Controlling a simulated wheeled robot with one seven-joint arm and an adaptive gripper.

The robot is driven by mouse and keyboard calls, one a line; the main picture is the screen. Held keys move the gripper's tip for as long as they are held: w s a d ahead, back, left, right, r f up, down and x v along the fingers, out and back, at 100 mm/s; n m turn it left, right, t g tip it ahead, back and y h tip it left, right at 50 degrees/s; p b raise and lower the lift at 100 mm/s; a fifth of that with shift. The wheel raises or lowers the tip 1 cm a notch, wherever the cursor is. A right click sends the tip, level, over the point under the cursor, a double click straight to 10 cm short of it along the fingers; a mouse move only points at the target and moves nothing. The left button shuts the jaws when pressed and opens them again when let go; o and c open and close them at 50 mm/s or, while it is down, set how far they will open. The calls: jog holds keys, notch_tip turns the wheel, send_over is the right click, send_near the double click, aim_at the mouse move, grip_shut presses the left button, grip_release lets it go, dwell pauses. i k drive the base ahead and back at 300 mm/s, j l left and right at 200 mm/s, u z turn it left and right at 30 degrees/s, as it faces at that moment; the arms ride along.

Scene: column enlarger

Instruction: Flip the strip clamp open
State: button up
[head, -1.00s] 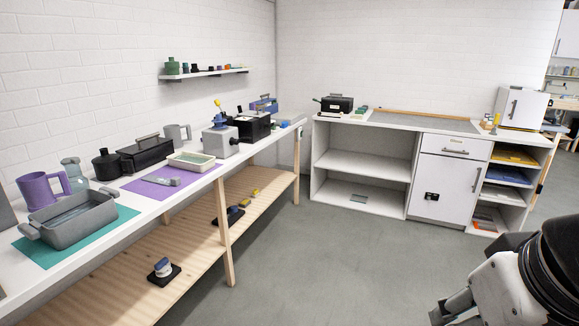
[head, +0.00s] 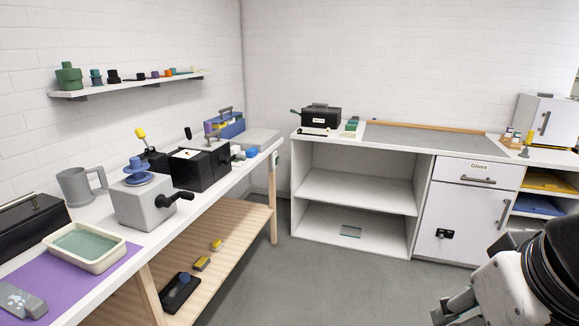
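I cannot pick out the strip clamp for certain at this size. A black box-shaped device (head: 200,165) with a pale top and an upright black lever stands on the left bench. Another black device (head: 320,117) with a handle and a side lever stands on the back counter, with a small white plate (head: 314,132) in front of it. My gripper (head: 445,312) is at the bottom right, partly cut off by the frame edge, over the floor and far from both devices. Its fingers are too little seen to tell open from shut.
The left bench (head: 115,271) also holds a grey box with a crank (head: 148,201), a cream tray (head: 84,248), a grey mug (head: 82,185) and a blue case (head: 225,123). A wall shelf (head: 135,86) hangs above. White cabinets (head: 462,204) line the back. The floor between is clear.

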aim_at(188, 133)
jog(key=i+u, duration=0.1)
jog(key=i, duration=0.55)
jog(key=i+l+u, duration=0.1)
jog(key=i, duration=0.55)
jog(key=i+l+u, duration=0.15)
jog(key=i, duration=0.55)
jog(key=l, duration=0.1)
